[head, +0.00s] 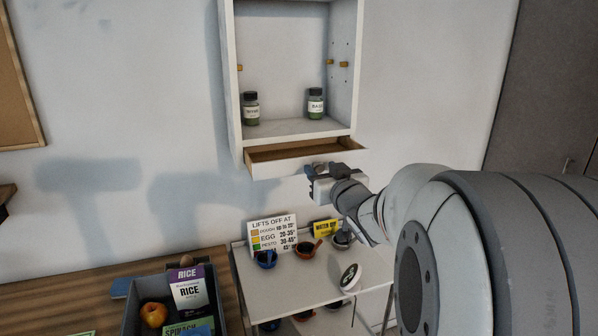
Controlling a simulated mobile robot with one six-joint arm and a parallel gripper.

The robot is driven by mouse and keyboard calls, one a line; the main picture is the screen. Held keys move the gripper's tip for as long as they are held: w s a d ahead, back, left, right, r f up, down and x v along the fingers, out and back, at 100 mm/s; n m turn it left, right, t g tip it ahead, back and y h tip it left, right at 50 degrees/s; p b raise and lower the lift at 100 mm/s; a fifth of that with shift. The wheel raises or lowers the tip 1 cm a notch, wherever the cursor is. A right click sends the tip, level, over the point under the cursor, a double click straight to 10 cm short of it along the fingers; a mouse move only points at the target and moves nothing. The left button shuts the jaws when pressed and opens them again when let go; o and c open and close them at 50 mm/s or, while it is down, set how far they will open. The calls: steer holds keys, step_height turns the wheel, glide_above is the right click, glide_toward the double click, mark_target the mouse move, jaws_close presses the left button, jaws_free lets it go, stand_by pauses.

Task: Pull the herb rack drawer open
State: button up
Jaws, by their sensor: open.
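The herb rack (237,75) is a white open cabinet on the wall, with two green herb jars (251,108) (316,103) on its lower shelf. Its drawer (275,168) at the bottom is partly pulled out; the wooden inside shows above a white front. My gripper (318,172) is open at the right part of the drawer front. My arm comes in from the right and covers part of that front. The drawer's handle and any contact with my fingers are hidden or too small to tell.
Below stands a white shelf cart (290,278) with small bowls, a sign (272,236) and a yellow card (325,228). At lower left, a dark crate (146,292) on a wooden counter (60,290) holds a rice packet (189,289) and an orange fruit (153,314).

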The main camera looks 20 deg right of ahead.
steer(key=s, duration=0.7)
steer(key=shift+s+b, duration=0.3)
steer(key=shift+s, duration=0.1)
steer(key=shift+f, duration=0.1)
steer(key=s+a+f+m+g+h, duration=0.25)
steer(key=s+f+g, duration=0.25)
steer(key=f+g, duration=0.4)
steer(key=s+a+f+n+g+y, duration=0.2)
steer(key=s+a+f+g, duration=0.4)
steer(key=s+a, duration=0.5)
steer(key=shift+s+f+n+y, duration=0.35)
steer(key=shift+s+f+y, duration=0.1)
steer(key=shift+s+f, duration=0.35)
